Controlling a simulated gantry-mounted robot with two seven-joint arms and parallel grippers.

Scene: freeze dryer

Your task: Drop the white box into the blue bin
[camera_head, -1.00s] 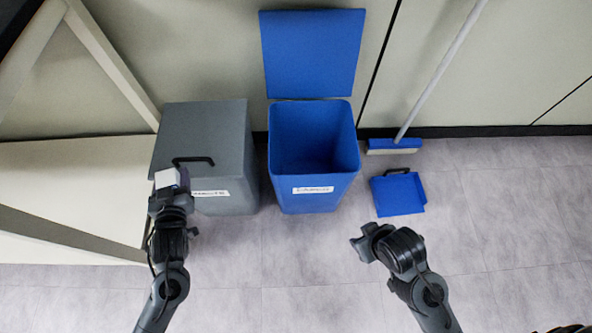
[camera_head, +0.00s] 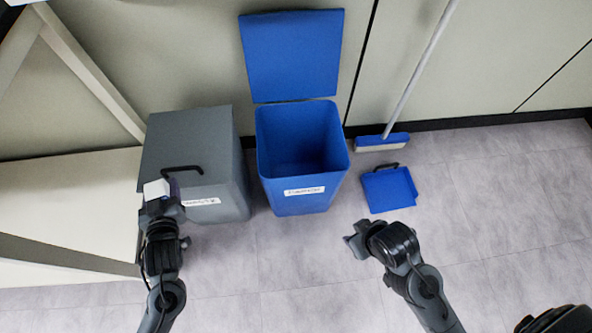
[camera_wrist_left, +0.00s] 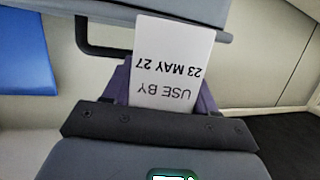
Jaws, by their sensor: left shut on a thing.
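The white box (camera_head: 157,189) is small and held at the tip of my left gripper (camera_head: 160,204), in front of the grey bin. In the left wrist view the white box (camera_wrist_left: 172,62) shows printed text reading "USE BY 23 MAY 27" upside down, between the purple-sided fingers. My left gripper is shut on it. The blue bin (camera_head: 302,190) stands to the right of the grey bin with its lid (camera_head: 292,55) raised against the wall and its inside visible. My right gripper (camera_head: 357,240) is in front and to the right of the blue bin; its finger gap is not clear.
A closed grey bin (camera_head: 190,140) with a dark handle stands left of the blue bin. A blue dustpan (camera_head: 388,190) and a broom (camera_head: 383,142) are to the right. A pale shelf frame (camera_head: 70,200) is at the left. The floor in front is clear.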

